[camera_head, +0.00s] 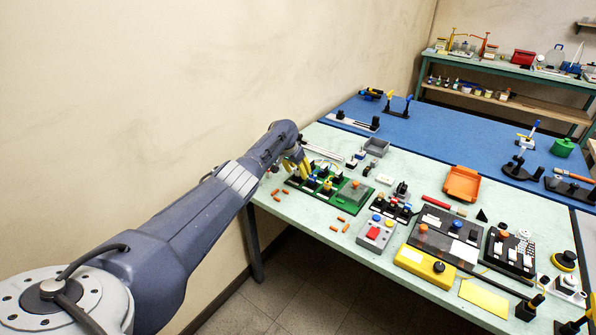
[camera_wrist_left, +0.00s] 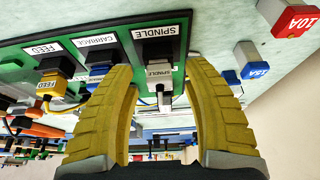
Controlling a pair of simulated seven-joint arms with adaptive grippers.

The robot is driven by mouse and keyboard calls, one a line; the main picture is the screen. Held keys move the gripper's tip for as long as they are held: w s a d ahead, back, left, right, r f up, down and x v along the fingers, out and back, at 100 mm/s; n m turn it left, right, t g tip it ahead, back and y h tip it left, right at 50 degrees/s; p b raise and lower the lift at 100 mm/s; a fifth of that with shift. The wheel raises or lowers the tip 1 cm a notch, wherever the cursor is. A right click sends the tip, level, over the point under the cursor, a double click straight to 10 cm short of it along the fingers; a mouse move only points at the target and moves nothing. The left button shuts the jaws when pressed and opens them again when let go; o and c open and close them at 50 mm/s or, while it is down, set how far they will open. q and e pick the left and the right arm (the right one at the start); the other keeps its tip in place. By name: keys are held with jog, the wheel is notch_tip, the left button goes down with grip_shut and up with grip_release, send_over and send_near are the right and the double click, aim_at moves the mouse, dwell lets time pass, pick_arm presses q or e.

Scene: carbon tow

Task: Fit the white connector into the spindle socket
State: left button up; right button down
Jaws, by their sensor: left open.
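The black spindle socket (camera_wrist_left: 159,46), labelled SPINDLE, stands on a green board in the left wrist view. The white connector (camera_wrist_left: 159,72), also labelled SPINDLE, is lined up with the socket's front and seems to meet it; I cannot tell how deep it sits. In the head view the left gripper (camera_head: 300,165) is over the far-left end of the green board (camera_head: 347,200); the connector is too small to tell there.
A yellow FEED connector (camera_wrist_left: 53,85) and a blue CARRIAGE connector (camera_wrist_left: 97,75) sit beside it, the latter close to my left finger. Red (camera_wrist_left: 295,21) and blue (camera_wrist_left: 251,60) fuse-like blocks lie right. A yellow box (camera_head: 425,267) and an orange tray (camera_head: 462,183) stand further right.

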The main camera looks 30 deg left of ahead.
pick_arm(q)
jog(key=shift+r, duration=0.15)
jog(key=v, duration=1.1)
jog(key=shift+s+r, duration=0.2)
jog(key=shift+r, duration=0.15)
